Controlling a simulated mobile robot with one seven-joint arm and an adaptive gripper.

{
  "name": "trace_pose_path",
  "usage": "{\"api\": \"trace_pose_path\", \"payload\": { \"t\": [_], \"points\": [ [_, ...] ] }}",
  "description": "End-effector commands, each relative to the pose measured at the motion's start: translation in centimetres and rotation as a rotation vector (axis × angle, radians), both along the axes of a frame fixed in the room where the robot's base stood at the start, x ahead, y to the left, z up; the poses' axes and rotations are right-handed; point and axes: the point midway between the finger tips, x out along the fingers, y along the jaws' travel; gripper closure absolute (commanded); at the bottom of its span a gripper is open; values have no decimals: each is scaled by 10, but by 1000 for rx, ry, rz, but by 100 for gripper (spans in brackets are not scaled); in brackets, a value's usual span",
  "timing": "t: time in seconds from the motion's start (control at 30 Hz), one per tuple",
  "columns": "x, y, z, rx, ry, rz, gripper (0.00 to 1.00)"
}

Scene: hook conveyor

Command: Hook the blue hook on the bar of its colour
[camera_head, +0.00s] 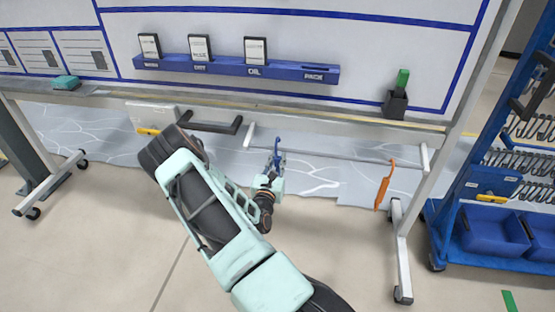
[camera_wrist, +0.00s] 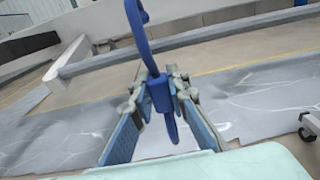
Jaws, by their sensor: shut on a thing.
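The blue hook (camera_head: 278,146) stands upright in my gripper (camera_head: 276,163), its curved end up. In the wrist view, the fingers are shut on the hook's blue block (camera_wrist: 161,95); its curve runs out of the top edge and its tip points down between the fingers. A long pale grey bar (camera_head: 335,156) with white end arms runs below the board's ledge. The hook is close to the bar's left part in the head view; I cannot tell whether they touch. A shorter black bar (camera_head: 208,127) is further left. No bar looks clearly blue.
An orange hook (camera_head: 383,192) hangs near the pale bar's right end. A white board stand with a blue card rack (camera_head: 245,68) is behind. A blue cart (camera_head: 490,205) with bins stands at the right. The floor in front is clear.

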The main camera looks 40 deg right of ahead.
Motion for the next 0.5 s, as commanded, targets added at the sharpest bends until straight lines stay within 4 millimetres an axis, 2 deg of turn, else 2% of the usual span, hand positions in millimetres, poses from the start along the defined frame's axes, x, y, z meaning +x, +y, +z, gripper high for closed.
{"api": "trace_pose_path", "payload": {
  "t": [0.5],
  "points": [
    [-24,29,0,0,1,2,100]
  ]
}}
